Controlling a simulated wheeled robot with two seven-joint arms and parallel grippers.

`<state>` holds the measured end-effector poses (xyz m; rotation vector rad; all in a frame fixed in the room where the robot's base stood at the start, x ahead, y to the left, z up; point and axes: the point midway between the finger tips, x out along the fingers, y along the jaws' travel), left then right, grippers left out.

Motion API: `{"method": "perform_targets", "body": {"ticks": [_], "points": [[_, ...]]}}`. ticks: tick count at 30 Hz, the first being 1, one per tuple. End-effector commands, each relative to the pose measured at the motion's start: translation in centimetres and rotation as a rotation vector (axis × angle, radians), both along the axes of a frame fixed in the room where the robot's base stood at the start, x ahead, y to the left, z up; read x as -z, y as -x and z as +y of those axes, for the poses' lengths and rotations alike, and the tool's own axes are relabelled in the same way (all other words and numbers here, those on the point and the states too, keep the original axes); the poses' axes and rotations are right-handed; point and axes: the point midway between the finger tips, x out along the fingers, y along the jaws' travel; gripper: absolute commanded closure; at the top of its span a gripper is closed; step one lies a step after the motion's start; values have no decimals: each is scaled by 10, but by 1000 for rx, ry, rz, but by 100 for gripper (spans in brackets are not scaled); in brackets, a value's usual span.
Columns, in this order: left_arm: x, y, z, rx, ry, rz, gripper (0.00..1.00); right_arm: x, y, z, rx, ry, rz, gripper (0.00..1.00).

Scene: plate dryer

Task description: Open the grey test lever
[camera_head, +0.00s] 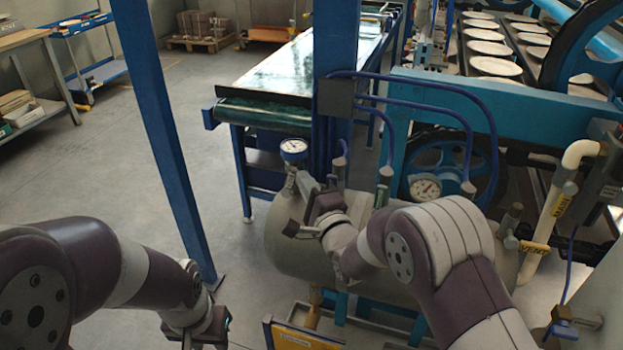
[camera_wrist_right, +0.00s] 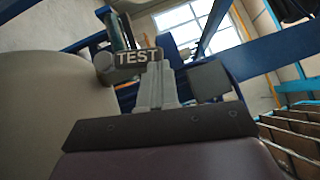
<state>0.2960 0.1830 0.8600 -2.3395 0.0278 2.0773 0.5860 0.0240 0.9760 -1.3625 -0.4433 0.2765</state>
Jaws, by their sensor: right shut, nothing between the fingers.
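The grey test lever (camera_wrist_right: 138,57) shows in the right wrist view by its white "TEST" lettering, right at the tips of my right gripper (camera_wrist_right: 158,72). The fingers are together with nothing between them. They overlap part of the lever, and I cannot tell whether they touch it. In the head view, my right gripper (camera_head: 301,212) is over the left end of the grey tank (camera_head: 283,250), just below the pressure gauge (camera_head: 293,149). The arm and gripper hide much of this spot. My left gripper (camera_head: 212,332) is low at the bottom edge, away from the tank; its fingers are not clear.
A blue post (camera_head: 165,140) stands left of the tank. The floor at left is clear.

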Motion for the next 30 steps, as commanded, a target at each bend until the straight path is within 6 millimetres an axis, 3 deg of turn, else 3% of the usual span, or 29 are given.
{"method": "perform_targets", "body": {"ticks": [6,30], "points": [[-11,0,0,0,0,0,65,-7,-2,8,-1,113,38,100],[-13,0,0,0,0,0,65,-11,-5,15,1,107,36,100]]}}
